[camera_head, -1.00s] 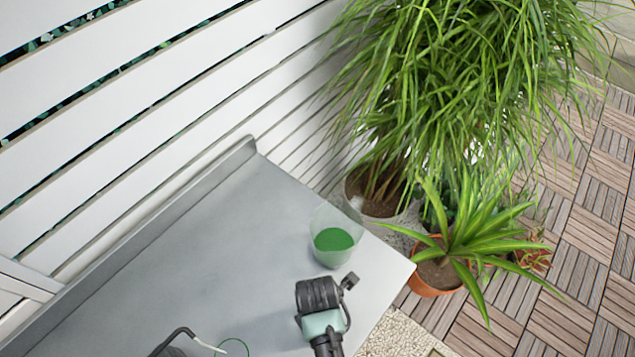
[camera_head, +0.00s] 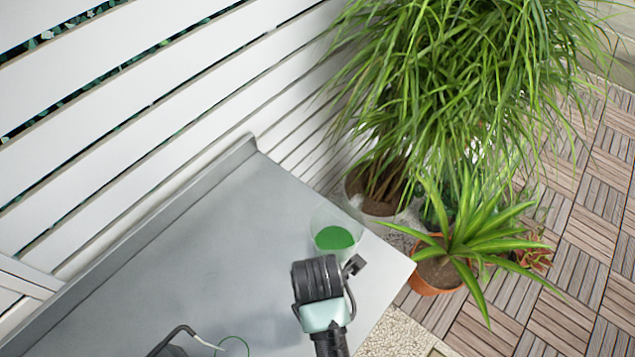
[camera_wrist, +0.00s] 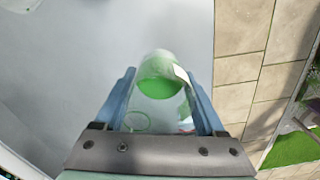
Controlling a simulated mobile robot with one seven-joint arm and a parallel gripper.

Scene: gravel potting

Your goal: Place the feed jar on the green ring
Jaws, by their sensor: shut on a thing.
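The feed jar is a clear jar with green contents. It stands out in the head view (camera_head: 336,238) beyond my gripper and in the wrist view (camera_wrist: 160,80) between the two blue fingers. My gripper (camera_wrist: 158,92) is shut on the jar; in the head view my wrist hides the fingers and the jar's lower part. I cannot tell whether the jar's base touches the table. The green ring (camera_head: 235,338) is a thin outline on the grey table (camera_head: 190,250), left of my gripper at the bottom edge. The ring also shows in the wrist view (camera_wrist: 126,122), left of and below the jar.
A black handled object (camera_head: 174,343) with a pale spout stands left of the ring, partly cut off. Potted plants (camera_head: 436,275) stand on the floor past the table's right edge. A white slatted fence (camera_head: 130,120) runs behind the table. The table's middle is clear.

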